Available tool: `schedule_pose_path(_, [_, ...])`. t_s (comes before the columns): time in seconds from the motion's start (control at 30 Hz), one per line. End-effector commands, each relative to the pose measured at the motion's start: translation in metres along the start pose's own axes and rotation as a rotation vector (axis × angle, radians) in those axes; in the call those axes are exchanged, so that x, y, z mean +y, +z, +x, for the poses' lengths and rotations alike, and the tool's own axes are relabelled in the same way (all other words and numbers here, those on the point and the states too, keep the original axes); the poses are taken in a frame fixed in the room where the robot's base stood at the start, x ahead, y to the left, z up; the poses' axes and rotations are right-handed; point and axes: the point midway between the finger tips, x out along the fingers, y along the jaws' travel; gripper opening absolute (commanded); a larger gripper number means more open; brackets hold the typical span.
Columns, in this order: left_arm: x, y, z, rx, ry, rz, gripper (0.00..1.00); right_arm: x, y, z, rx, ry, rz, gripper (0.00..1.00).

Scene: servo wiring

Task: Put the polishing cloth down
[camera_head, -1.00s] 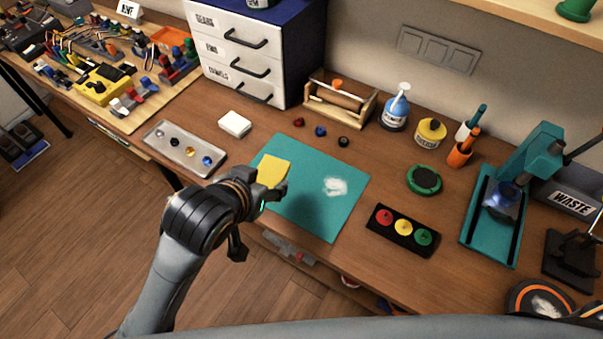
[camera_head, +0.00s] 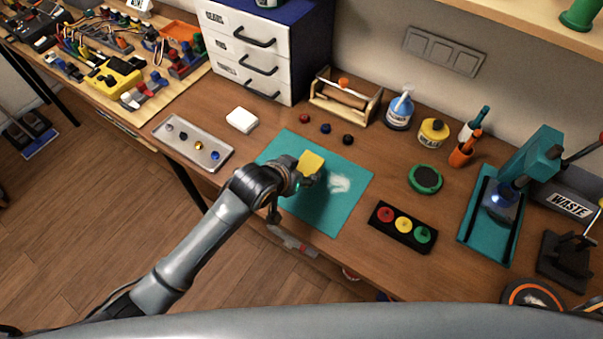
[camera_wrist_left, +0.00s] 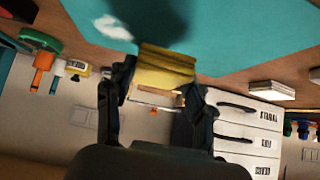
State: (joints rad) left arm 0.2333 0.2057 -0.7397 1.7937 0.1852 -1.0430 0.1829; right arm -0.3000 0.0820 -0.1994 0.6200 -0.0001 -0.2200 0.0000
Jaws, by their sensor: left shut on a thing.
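The yellow polishing cloth (camera_head: 311,162) is in my left gripper (camera_head: 297,178), over the teal mat (camera_head: 318,213). In the left wrist view the cloth (camera_wrist_left: 165,68) sits between the two dark fingers of the left gripper (camera_wrist_left: 160,85), which are shut on it. A dark shadow falls on the mat (camera_wrist_left: 225,30) beyond the cloth. A whitish smear (camera_head: 341,184) lies on the mat just right of the cloth. Whether the cloth touches the mat is unclear. My right gripper does not show.
A metal tray (camera_head: 183,154) with small knobs and a white block (camera_head: 242,119) stand left of the mat. A black holder (camera_head: 384,233) with red, yellow and green buttons is at the right. Bottles, a wooden rack (camera_head: 370,112) and drawers (camera_head: 223,55) stand behind.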

Motion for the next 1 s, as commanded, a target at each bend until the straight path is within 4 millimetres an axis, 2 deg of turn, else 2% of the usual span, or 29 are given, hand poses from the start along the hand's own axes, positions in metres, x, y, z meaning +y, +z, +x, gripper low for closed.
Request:
schedule_pose_path(0.2, [-0.007,0.003,0.017,-0.001,-0.001,-0.001,0.28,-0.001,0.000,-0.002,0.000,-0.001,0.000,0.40])
schedule_pose_path(0.4, [-0.006,0.021,0.034,-0.003,0.000,-0.001,0.28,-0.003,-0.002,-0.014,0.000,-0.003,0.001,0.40])
schedule_pose_path(0.8, [-0.006,0.027,0.040,0.000,0.000,0.000,0.28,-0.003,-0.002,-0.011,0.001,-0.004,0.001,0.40])
schedule_pose_path(0.83, [-0.006,0.027,0.040,0.000,0.000,0.000,0.56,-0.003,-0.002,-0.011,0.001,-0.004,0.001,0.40])
schedule_pose_path(0.93, [-0.006,0.027,0.040,0.000,0.000,0.000,0.76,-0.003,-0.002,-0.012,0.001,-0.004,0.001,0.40])
schedule_pose_path(1.0, [-0.006,0.027,0.039,0.000,0.000,0.000,0.76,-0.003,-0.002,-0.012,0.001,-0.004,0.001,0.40])
